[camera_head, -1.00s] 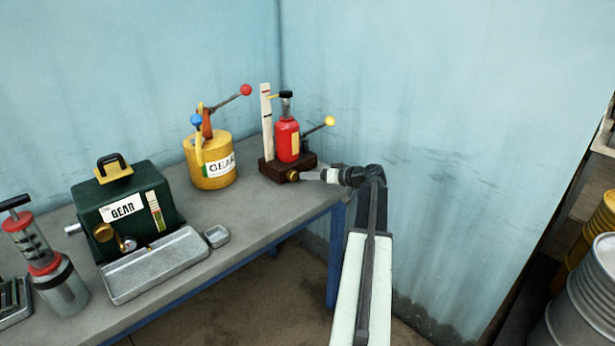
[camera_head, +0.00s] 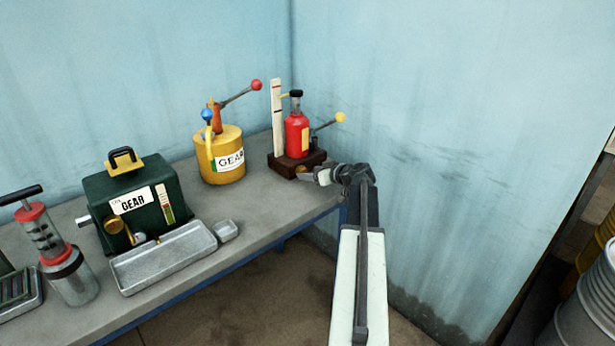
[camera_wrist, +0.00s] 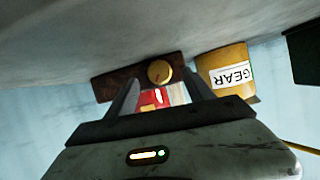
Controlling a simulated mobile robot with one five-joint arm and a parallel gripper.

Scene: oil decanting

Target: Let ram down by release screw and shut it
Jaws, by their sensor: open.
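The red bottle jack (camera_head: 297,136) stands upright on a dark brown base (camera_head: 281,165) at the bench's right end. Its black ram head (camera_head: 295,94) carries a small yellow pointer beside the upright white scale (camera_head: 277,118), in its upper part. The brass release screw knob is on the front of the base, partly hidden by my gripper in the head view. It shows clearly in the wrist view (camera_wrist: 160,72), with a red mark. My gripper (camera_head: 313,176) is open at the knob. In the wrist view the knob appears between the fingertips; contact cannot be told.
The jack's yellow-tipped handle (camera_head: 341,118) sticks out right towards the wall. A yellow can (camera_head: 223,170) marked GEAR stands left of the jack. Farther left are a green gear box (camera_head: 150,212), a metal tray (camera_head: 165,258) and a pump (camera_head: 62,265).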

